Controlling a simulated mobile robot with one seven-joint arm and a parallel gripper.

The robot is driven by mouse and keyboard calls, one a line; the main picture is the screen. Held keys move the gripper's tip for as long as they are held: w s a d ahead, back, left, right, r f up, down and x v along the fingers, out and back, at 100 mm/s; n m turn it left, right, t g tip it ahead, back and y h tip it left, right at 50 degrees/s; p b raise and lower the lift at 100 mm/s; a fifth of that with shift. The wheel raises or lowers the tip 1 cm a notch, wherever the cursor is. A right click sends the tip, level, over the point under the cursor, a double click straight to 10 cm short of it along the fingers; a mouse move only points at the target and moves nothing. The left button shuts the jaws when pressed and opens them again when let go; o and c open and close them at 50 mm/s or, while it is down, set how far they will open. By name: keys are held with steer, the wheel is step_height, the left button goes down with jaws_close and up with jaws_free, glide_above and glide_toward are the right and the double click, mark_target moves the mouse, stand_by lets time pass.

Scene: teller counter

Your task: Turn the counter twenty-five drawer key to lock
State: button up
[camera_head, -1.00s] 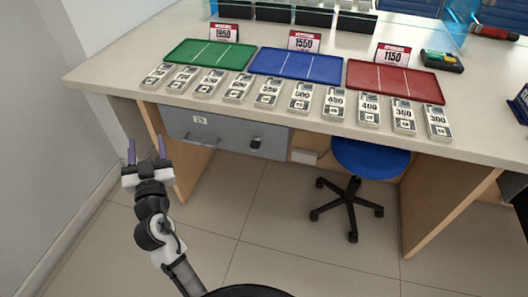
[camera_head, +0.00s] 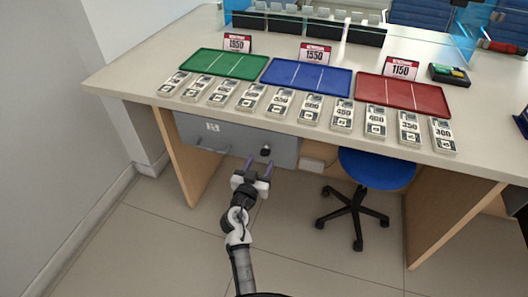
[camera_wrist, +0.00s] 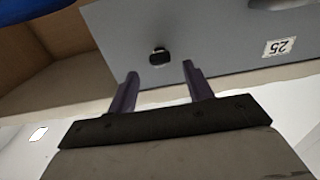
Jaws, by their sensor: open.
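The grey drawer (camera_head: 225,137) hangs under the left part of the counter, with a label at its upper left that reads 25 in the wrist view (camera_wrist: 279,46). A dark key (camera_head: 265,151) sits in the drawer front, right of the handle (camera_head: 212,149). In the wrist view the key (camera_wrist: 159,56) shows beyond the fingertips, between the fingers' lines and nearer the middle. My gripper (camera_head: 258,164) is open and empty just below and in front of the key, apart from it. In the wrist view my gripper (camera_wrist: 158,69) points at the drawer front.
The counter top (camera_head: 130,75) above holds green (camera_head: 224,63), blue (camera_head: 306,76) and red (camera_head: 403,93) trays and a row of numbered stacks. A blue stool (camera_head: 376,167) stands right of the drawer. The left wooden side panel (camera_head: 180,160) is near; the floor in front is clear.

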mark_target(264, 155)
steer(key=shift+p+x, duration=0.35)
steer(key=shift+x, duration=1.9)
steer(key=c, duration=1)
